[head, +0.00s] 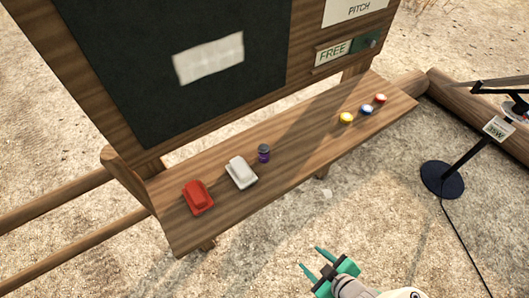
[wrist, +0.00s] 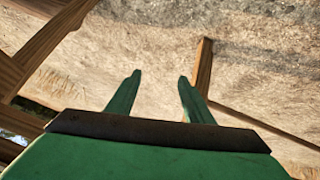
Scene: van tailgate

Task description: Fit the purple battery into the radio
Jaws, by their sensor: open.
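The purple battery (head: 264,154), a small upright cylinder with a dark top, stands on the wooden shelf in the head view. Just left of it sits a white box-like thing (head: 241,172), and further left a red one (head: 198,197). I cannot tell whether either of these is the radio. My green gripper (head: 311,258) is open and empty over the sandy ground, in front of the shelf and well apart from the battery. In the wrist view its two fingers (wrist: 159,76) are spread with nothing between them; no battery shows there.
The shelf (head: 310,130) juts from a wooden board with a dark panel (head: 200,60). Yellow (head: 346,118), blue (head: 366,109) and red (head: 380,98) round things lie toward its right end. A lamp stand (head: 443,179) with a cable stands at the right. The shelf's middle is clear.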

